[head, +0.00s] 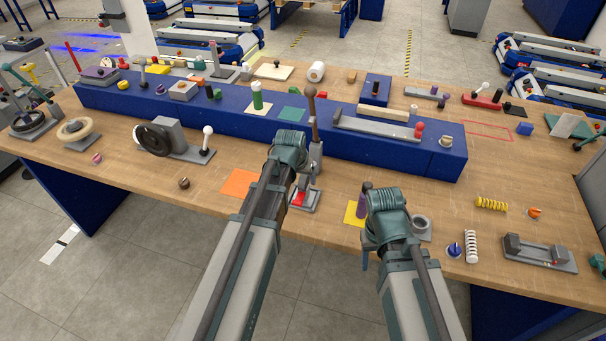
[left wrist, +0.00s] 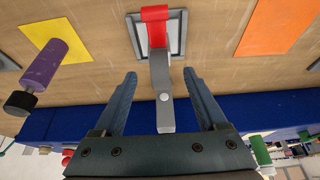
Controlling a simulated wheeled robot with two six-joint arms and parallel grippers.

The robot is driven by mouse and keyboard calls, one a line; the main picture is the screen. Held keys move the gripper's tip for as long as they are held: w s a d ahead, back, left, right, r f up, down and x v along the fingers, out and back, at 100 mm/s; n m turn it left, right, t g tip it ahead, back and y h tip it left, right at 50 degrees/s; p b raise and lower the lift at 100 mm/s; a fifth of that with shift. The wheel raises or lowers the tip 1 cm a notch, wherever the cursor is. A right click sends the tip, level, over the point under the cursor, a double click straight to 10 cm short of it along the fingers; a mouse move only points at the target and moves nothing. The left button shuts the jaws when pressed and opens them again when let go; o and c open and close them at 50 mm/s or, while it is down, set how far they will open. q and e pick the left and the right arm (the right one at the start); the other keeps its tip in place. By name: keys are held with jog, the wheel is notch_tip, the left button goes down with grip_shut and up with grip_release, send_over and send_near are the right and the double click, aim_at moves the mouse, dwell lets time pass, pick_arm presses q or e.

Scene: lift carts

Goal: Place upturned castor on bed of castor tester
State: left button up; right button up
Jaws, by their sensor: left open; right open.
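I cannot tell for sure which piece is the upturned castor; a small orange-and-dark piece (head: 535,213) lies at the right of the table, and a blue piece with a pale top (head: 455,249) stands nearer the front edge. A black drum on a grey block (head: 178,140) with a white-knobbed lever stands at the left; I cannot tell whether it is the castor tester. My left gripper (head: 293,155) is open. In the left wrist view its fingers (left wrist: 159,78) lie either side of a grey lever (left wrist: 163,95) on a plate with a red part. My right gripper (head: 376,228) is open, its fingers mostly hidden.
A long blue raised block (head: 440,160) crosses the table. A purple cylinder (left wrist: 45,65) stands on a yellow square. An orange square (head: 239,183) lies left of my left arm. A grey fixture (head: 535,252) and springs sit at the right. The front-left table is mostly clear.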

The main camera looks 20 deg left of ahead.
pick_arm(q)
jog(key=p+v, duration=0.4)
jog(key=v, duration=0.2)
jog(key=s+d+f+m+g, duration=0.1)
jog(key=s+d+g, duration=0.1)
jog(key=s+d, duration=0.4)
jog(key=s+d+f+m+g+y, duration=0.1)
jog(key=s+d+m+g, duration=0.1)
jog(key=s+d, duration=0.5)
jog(key=s, duration=0.6)
jog(key=shift+s+d+g+y, duration=0.25)
jog(key=shift+s+g+y, duration=0.05)
jog(key=shift+g, duration=0.1)
pick_arm(e)
notch_tip(320, 180, up, 5)
jog(key=shift+r, duration=0.15)
